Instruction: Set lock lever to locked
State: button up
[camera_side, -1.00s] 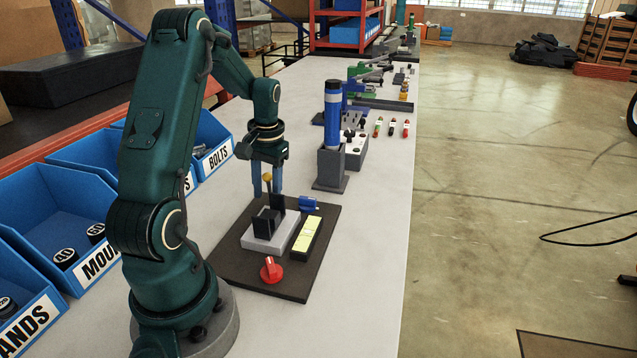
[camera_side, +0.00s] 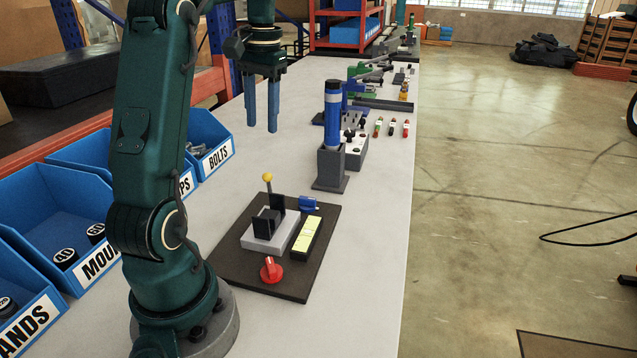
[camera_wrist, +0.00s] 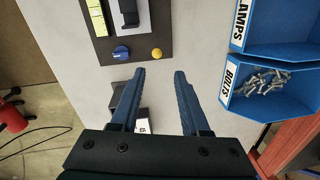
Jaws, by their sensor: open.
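A dark board (camera_side: 228,267) lies on the bench with a grey block (camera_side: 260,245) on it. A lever with a yellow ball knob (camera_side: 267,177) stands nearly upright at the block's far side, tilted slightly left. The ball (camera_wrist: 157,54) also shows near the board's edge in the wrist view. A red knob (camera_side: 271,270) and a blue part (camera_side: 309,204) sit on the same board; the blue part (camera_wrist: 121,52) is beside the ball in the wrist view. My gripper (camera_side: 262,125) is open and empty, above and beyond the lever, clear of it. Its blue fingers (camera_wrist: 160,75) are apart.
A strip with yellow labels (camera_side: 307,236) lies right of the block. A blue cylinder (camera_side: 333,105) stands in a grey holder (camera_side: 329,168) beyond the board. Blue bins (camera_side: 213,148) line the left edge. The bench between board and bins is clear.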

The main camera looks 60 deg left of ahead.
jog(key=s+d+r+m+t, duration=0.1)
jog(key=d+m+t, duration=0.1)
jog(key=d, duration=0.9)
jog(key=s+d+r+m+t, duration=0.1)
jog(key=d+r+m+t, duration=0.1)
jog(key=d, duration=0.8)
jog(key=shift+s+d+m+t, duration=0.3)
jog(key=shift+d+m+t, duration=0.15)
jog(key=shift+m, duration=0.35)
jog(key=shift+a+r, duration=0.1)
